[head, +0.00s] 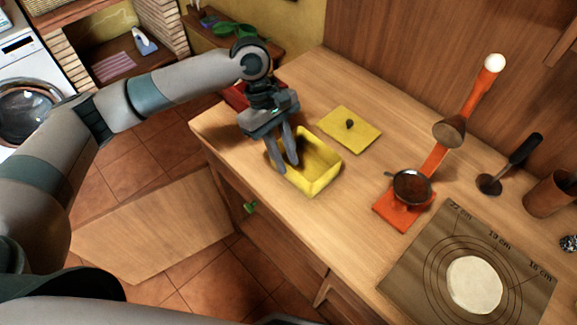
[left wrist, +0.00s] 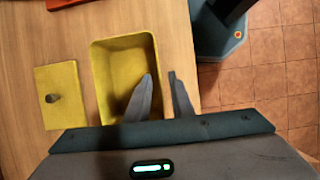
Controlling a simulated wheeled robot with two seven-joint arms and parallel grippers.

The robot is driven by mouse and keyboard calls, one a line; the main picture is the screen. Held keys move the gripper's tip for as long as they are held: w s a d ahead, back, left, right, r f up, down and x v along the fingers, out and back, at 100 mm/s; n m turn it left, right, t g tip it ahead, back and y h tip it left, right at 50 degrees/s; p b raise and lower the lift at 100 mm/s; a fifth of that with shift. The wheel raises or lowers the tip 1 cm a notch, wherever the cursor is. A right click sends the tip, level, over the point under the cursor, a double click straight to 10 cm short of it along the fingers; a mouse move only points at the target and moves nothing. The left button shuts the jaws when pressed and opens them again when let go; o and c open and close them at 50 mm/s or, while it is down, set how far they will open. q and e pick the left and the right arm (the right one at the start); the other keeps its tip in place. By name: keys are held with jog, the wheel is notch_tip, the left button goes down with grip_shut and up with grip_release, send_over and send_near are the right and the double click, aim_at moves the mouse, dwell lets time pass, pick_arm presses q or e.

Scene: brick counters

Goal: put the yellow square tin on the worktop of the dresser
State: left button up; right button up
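The yellow square tin (head: 322,181) stands upright and lidless on a wooden worktop (head: 345,85), near its front left edge. It also shows in the left wrist view (left wrist: 108,85) and looks empty. Its yellow lid with a dark knob (head: 365,134) lies flat beside it; the left wrist view also shows this lid (left wrist: 68,100). My left gripper (head: 287,167) points down at the tin. Its fingers straddle one side wall, one inside and one outside, with a visible gap between them in the left wrist view (left wrist: 161,75). My right gripper is not in view.
An orange stand with a dark round pan (head: 386,215) is right of the tin. A baking mat with pale dough (head: 475,284) lies at the front right. A red object (head: 235,95) lies behind my left gripper. A green knob (head: 251,208) is on the cabinet front.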

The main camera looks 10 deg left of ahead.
pick_arm(q)
jog(key=b+v, duration=0.1)
jog(key=v, duration=0.7)
jog(key=shift+r, duration=0.2)
